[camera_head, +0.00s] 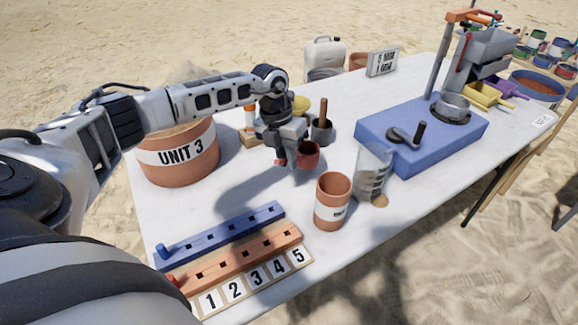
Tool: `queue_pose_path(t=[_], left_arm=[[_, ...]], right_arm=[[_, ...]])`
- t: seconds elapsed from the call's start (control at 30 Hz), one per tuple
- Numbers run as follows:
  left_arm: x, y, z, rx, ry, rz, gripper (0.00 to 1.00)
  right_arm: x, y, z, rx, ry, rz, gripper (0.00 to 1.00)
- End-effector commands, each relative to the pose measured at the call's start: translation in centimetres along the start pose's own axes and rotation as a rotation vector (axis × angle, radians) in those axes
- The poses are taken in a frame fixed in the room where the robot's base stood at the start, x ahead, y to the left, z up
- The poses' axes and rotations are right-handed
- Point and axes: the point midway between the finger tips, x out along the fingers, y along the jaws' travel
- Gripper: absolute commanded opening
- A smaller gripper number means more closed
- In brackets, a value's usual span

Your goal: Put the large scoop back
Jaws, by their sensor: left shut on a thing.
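My left gripper (291,158) is shut on a dark red cup-shaped scoop (309,154) and holds it above the white table (215,200). The scoop's handle is hidden by the fingers. Its bowl faces right, clear of the terracotta cup below it. A yellow scoop (484,95) and a purple scoop (503,87) lie at the far right beside the blue platform. Which scoop is the large one cannot be told from size here. My right gripper is not in view.
A terracotta cup (332,202) and clear measuring beaker (372,172) stand front right of the gripper. The UNIT 3 bucket (180,155) is at left. Blue (222,231) and orange (240,257) peg racks lie in front. A blue platform (425,130) fills the right.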

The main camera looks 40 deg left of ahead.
Motion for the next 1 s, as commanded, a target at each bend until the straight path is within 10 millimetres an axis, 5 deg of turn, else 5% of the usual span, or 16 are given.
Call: queue_pose_path(t=[0.27, 0.6, 0.7, 1.0], left_arm=[[3.4, 0.6, -0.1, -0.001, 0.003, 0.0, 0.0], [3.9, 0.8, -0.1, 0.0, 0.001, 0.0, 0.0], [3.8, 0.7, -0.1, 0.0, 0.001, 0.0, 0.34], [3.6, 0.7, -0.1, 0.0, 0.001, 0.0, 0.34]], right_arm=[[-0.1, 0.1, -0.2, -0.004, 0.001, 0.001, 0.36], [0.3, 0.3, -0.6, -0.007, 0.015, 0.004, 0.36], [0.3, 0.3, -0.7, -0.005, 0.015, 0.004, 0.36], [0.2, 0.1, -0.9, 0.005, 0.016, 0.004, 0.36]])
